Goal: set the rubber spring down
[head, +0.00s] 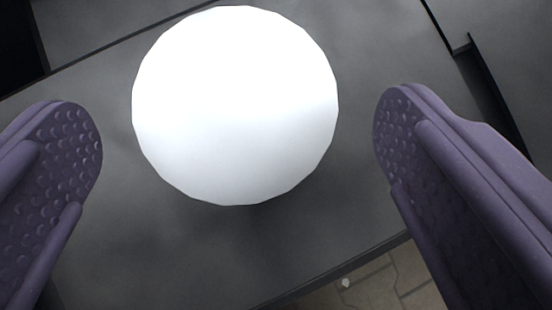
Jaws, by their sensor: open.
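A white, round thing (235,105), which I take to be the rubber spring, shows its flat, bright top on a dark grey surface (310,235). My gripper (238,140) is open, with one purple, dimpled finger at the left and one at the right. The white round thing lies between and a little beyond the fingertips in the picture. A clear gap shows on each side, and neither finger touches it. The underside of the round thing is hidden.
The dark surface ends at a front edge (335,270) at the lower right, with a paved floor (385,285) below it. Dark gaps and ledges run along the upper left and upper right. Bare surface shows around the white round thing.

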